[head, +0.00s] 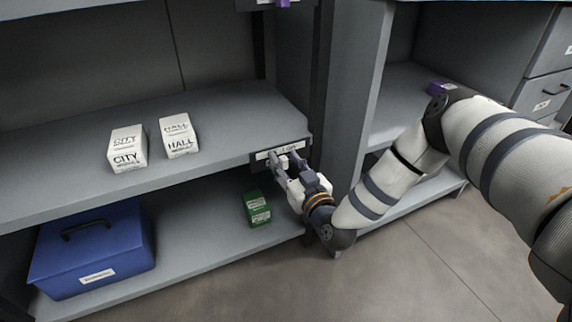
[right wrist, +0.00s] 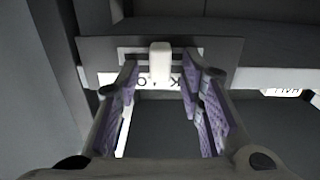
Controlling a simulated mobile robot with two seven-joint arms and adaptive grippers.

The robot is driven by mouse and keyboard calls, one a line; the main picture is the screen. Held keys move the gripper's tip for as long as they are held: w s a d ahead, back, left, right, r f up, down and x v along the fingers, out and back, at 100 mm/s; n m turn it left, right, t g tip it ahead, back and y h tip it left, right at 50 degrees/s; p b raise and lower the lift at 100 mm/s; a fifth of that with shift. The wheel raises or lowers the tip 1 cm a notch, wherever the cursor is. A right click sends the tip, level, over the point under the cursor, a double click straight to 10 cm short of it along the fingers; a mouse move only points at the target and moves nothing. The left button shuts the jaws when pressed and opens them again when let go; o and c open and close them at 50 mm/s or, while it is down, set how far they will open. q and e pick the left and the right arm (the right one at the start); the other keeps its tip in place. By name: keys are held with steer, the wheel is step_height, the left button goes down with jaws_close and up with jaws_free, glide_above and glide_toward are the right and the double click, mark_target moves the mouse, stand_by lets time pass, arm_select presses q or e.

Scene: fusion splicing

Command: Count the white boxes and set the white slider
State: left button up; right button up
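Two white boxes stand on the middle shelf in the head view: one marked CITY (head: 126,149) and one marked HALL (head: 178,136). A dark slider plate (head: 262,156) with a pale label is on the right end of that shelf's front edge. In the right wrist view the white slider (right wrist: 160,62) sits near the middle of its plate (right wrist: 222,52). My right gripper (head: 282,162) is at the plate. Its open fingers (right wrist: 160,75) are on either side of the white slider, with a visible gap on each side. My left gripper is out of view.
A green box (head: 257,208) and a blue case (head: 92,252) are on the lower shelf. A purple piece (head: 283,3) shows at the top edge. A purple object (head: 440,88) lies on the right-hand shelf. A grey upright (head: 350,100) stands close to my right arm.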

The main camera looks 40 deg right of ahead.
steer(key=shift+c, duration=0.2)
jaws_close()
steer(key=d, duration=0.1)
steer(key=d+p, duration=0.1)
steer(key=shift+s+d, duration=0.3)
steer(key=shift+s, duration=0.05)
steer(key=shift+o, duration=0.2)
jaws_free()
steer(key=v, duration=1.2)
